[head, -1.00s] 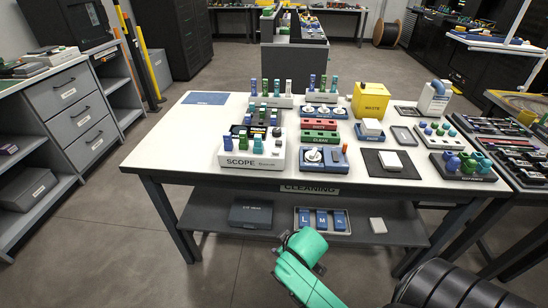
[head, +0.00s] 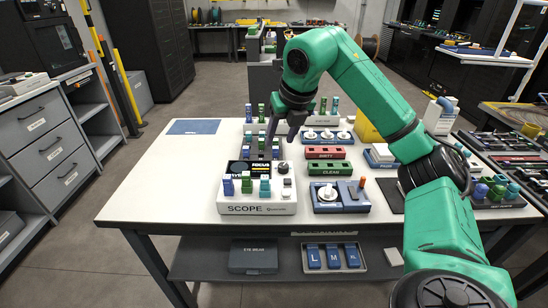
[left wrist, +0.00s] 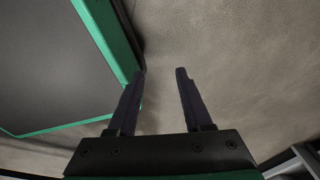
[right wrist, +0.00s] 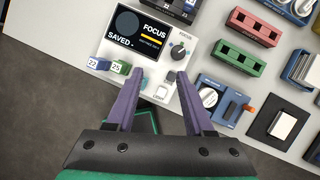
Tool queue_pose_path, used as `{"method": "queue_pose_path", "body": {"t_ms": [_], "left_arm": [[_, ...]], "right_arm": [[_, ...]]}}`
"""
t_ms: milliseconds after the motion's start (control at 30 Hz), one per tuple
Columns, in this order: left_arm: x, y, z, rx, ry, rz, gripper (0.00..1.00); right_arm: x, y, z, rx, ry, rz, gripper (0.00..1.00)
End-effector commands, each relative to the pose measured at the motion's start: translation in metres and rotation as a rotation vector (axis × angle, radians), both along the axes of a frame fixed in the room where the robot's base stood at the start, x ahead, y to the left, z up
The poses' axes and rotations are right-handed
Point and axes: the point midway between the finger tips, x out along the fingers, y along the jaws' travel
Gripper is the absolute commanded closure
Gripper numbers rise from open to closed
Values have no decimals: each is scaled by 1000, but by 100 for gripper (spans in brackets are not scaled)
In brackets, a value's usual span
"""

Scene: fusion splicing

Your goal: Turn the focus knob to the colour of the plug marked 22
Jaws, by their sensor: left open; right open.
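The white SCOPE unit (head: 255,209) stands at the table's front left. In the right wrist view its screen (right wrist: 138,28) reads FOCUS and SAVED. The dark focus knob (right wrist: 178,50) sits right of the screen; it also shows in the head view (head: 283,168). The plug marked 22 (right wrist: 97,63) looks blue, left of a green plug marked 25 (right wrist: 119,67). My right gripper (right wrist: 160,74) is open and empty above the scope, apart from the knob; it also shows in the head view (head: 282,138). My left gripper (left wrist: 160,72) is open and empty over bare floor.
Red (head: 326,152) and green (head: 326,168) racks and a blue tray (head: 340,206) stand right of the scope. More plugs stand behind it. A blue mat (head: 194,127) lies at the back left. The table's left side is clear.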

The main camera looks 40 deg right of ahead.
Motion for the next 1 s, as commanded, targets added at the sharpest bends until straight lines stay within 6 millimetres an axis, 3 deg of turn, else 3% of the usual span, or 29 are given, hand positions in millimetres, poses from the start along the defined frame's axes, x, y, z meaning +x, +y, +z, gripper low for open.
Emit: {"method": "queue_pose_path", "body": {"t_ms": [33,167,600,700,1000], "left_arm": [[-1,0,-1,0,1,0,50],[-4,0,-4,0,5,0,50],[-12,1,-15,1,19,-2,50],[-11,0,-15,1,18,-2,50],[-7,0,-15,1,11,-3,50]], "right_arm": [[-9,-17,5,-31,21,-57,47],[-12,-28,-4,-52,46,-96,47],[26,-42,-105,-49,45,-87,47],[32,-44,-119,-48,43,-86,47],[36,-45,-128,-49,41,-84,47]]}}
